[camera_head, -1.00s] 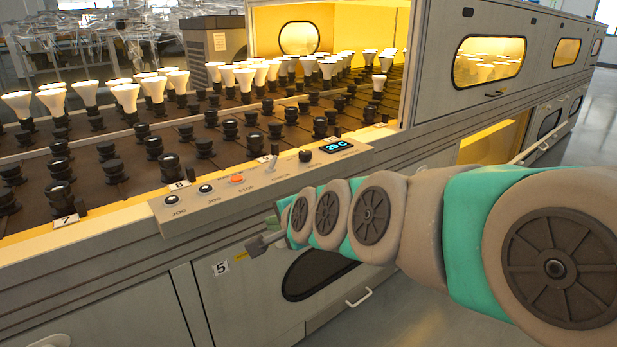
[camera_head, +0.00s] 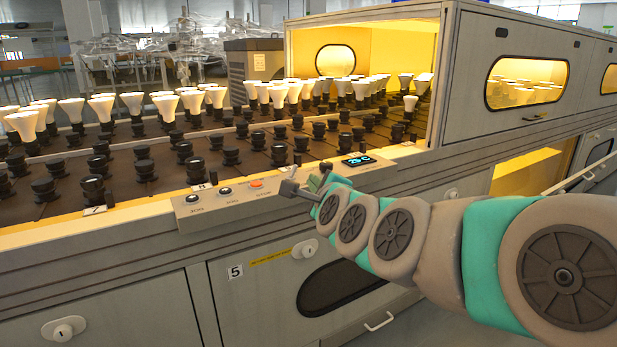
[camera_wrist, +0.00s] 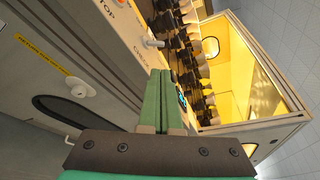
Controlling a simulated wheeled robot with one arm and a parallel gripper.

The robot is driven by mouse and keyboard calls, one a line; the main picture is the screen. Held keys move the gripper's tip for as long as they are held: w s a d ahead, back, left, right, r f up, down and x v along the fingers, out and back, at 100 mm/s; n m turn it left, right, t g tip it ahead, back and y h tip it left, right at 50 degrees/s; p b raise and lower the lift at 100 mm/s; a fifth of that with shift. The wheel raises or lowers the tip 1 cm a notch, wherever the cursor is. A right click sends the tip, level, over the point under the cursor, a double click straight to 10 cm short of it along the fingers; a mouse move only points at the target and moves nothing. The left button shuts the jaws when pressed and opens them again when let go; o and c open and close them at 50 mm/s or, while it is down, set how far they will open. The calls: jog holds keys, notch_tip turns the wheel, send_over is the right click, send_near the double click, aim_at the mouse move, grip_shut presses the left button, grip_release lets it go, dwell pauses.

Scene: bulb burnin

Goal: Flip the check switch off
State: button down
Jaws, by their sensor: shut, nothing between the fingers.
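The check switch (camera_wrist: 152,43) is a small silver toggle on the sloped control panel, beside the CHECK lettering in the wrist view. Its lever sticks out from the panel. In the wrist view my green fingers (camera_wrist: 168,73) are shut together and empty. Their tips are close to the switch, with a small gap in the picture. I cannot tell the exact depth between them.
The control panel (camera_head: 225,205) also carries the red stop button (camera_head: 256,184), two jog buttons and a lit temperature display (camera_head: 358,161). Behind it are rows of black sockets and white bulbs (camera_head: 101,106). The glowing oven housing (camera_head: 450,80) stands to the right.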

aim_at(304, 180)
jog(key=shift+x, duration=4.85)
